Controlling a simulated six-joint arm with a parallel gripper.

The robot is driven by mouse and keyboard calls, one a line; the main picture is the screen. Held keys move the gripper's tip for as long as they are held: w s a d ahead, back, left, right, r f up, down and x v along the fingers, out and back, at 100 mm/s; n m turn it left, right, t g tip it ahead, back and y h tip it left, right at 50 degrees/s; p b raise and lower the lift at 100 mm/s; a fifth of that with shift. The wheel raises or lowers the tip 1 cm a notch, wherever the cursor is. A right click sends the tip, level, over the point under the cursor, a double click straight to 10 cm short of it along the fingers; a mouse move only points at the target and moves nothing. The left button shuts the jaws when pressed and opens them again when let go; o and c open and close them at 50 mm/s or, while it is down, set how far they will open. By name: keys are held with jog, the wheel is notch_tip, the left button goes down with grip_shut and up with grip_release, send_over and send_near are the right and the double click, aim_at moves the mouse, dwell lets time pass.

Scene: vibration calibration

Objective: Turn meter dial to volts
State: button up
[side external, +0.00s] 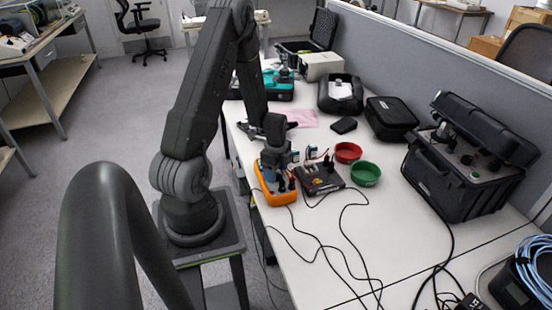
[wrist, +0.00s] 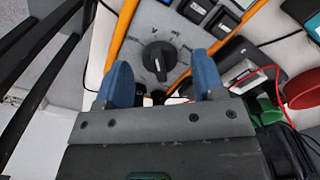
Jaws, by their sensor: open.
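The orange-edged multimeter (side external: 275,190) lies at the near left edge of the white table in the side external view. My gripper (wrist: 162,80) has two blue fingertips spread apart, one on each side of and just short of the dial in the picture. Nothing is between them. In the side external view my gripper (side external: 276,158) is above the meter, its fingertips too small to tell.
A dark box (side external: 320,178) with cables stands right of the meter. A large black case (side external: 465,165) stands at right. Black leads trail over the front table, otherwise fairly clear.

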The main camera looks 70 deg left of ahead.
notch_tip(320, 180, up, 13)
jog(key=shift+r, duration=0.2)
dwell(0.6)
jog(key=d+r+n+t+y, duration=0.1)
jog(key=d+r+n+t, duration=0.15)
jog(key=d+r, duration=0.6)
jog(key=d+r+n+t, duration=0.1)
jog(key=d+r+n, duration=0.4)
jog(key=d, duration=0.6)
jog(key=s+d+r+n+t+h, duration=0.1)
jog(key=s+d+r+n+t, duration=0.1)
jog(key=s+d+r, duration=0.2)
jog(key=s+d, duration=0.1)
jog(key=d, duration=0.2)
jog(key=shift+s+r, duration=0.15)
jog(key=shift+r, duration=0.1)
jog(key=shift+n, duration=0.25)
